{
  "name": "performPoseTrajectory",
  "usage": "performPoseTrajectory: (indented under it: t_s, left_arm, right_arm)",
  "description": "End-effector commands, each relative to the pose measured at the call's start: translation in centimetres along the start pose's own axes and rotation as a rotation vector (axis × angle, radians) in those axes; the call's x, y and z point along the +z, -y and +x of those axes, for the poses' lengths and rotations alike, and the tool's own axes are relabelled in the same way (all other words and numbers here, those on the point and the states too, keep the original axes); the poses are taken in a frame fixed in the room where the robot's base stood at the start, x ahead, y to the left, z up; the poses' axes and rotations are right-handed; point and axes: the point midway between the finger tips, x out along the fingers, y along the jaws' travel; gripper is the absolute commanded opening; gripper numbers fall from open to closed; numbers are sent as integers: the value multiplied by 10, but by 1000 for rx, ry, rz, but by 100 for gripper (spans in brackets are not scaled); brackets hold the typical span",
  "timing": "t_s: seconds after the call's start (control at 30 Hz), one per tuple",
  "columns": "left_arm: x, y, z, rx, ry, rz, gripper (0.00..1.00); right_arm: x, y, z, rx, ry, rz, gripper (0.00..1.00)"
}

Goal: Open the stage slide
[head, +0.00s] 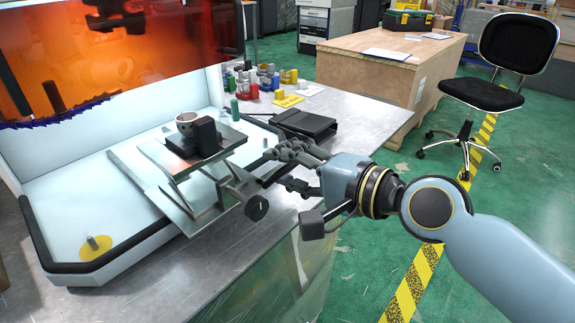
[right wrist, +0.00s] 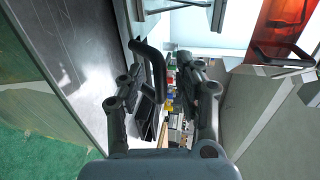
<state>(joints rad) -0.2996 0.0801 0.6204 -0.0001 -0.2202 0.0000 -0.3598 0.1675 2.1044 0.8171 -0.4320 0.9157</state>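The stage (head: 195,145) is a metal plate on crossed supports and rails, with a dark block and a light cup on top. In the right wrist view the open fingers (right wrist: 161,66) stand either side of a bent black handle (right wrist: 152,68), nearer the left finger. I cannot tell whether they touch it. My left gripper is not in view.
An orange shield (head: 120,60) hangs over the machine bed. A black tray (head: 305,123) and several small coloured items (head: 262,82) lie on the grey table behind my right gripper. A wooden crate (head: 385,65) and a black chair (head: 510,60) stand farther back.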

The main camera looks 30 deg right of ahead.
Motion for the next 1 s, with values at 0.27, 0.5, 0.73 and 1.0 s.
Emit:
performPoseTrajectory:
  t_s: [0.27, 0.5, 0.73, 1.0]
  left_arm:
    - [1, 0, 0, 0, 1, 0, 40]
    - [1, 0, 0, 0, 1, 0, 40]
    - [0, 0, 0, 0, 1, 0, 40]
    - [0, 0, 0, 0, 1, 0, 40]
  right_arm:
    - [0, -1, -26, 4, 2, -5, 34]
    - [0, -2, -65, 4, 0, -3, 34]
    - [0, 0, -76, 0, 1, -1, 34]
    - [0, 0, -75, 0, 0, 0, 34]
